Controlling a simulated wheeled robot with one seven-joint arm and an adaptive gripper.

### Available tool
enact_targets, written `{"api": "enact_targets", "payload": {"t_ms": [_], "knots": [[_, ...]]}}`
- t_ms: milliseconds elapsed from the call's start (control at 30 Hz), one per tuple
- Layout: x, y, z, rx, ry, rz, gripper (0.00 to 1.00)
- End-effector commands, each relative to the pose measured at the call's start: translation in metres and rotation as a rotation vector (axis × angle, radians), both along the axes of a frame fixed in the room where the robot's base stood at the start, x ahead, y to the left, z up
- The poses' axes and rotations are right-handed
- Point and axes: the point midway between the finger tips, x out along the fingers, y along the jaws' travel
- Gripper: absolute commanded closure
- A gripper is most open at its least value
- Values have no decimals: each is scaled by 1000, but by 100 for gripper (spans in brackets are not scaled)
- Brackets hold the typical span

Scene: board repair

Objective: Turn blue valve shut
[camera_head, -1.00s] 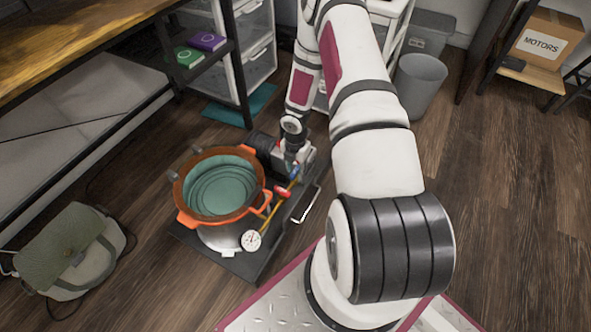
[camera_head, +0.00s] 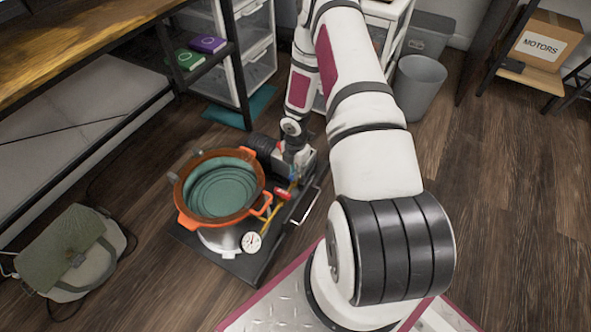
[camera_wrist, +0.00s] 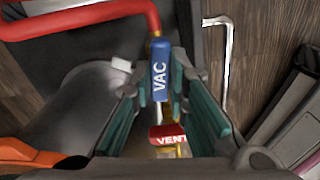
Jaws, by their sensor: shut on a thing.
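The blue valve handle marked VAC (camera_wrist: 160,68) stands lengthwise up the middle of the wrist view. My gripper (camera_wrist: 161,88) has its teal-padded fingers on either side of this handle and is shut on it. In the head view the blue handle (camera_head: 293,172) is small and partly covered by my gripper (camera_head: 291,160) above it. The red valve handle marked VENT (camera_wrist: 168,135) lies crosswise below the blue one in the wrist view. It also shows in the head view (camera_head: 283,194), beside the orange-rimmed pot (camera_head: 181,200).
A pressure gauge (camera_head: 251,242) sits at the pot's front. A red hose (camera_wrist: 100,18) crosses the top left of the wrist view. A metal handle (camera_head: 307,207) stands right of the valves. A green bag (camera_head: 62,247) lies left; wooden floor is clear at right.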

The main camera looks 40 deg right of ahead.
Motion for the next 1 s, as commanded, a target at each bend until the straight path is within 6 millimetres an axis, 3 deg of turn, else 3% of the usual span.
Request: {"api": "enact_targets", "payload": {"t_ms": [1000], "knots": [[0, 1, 0, 0, 0, -956, 100]]}}
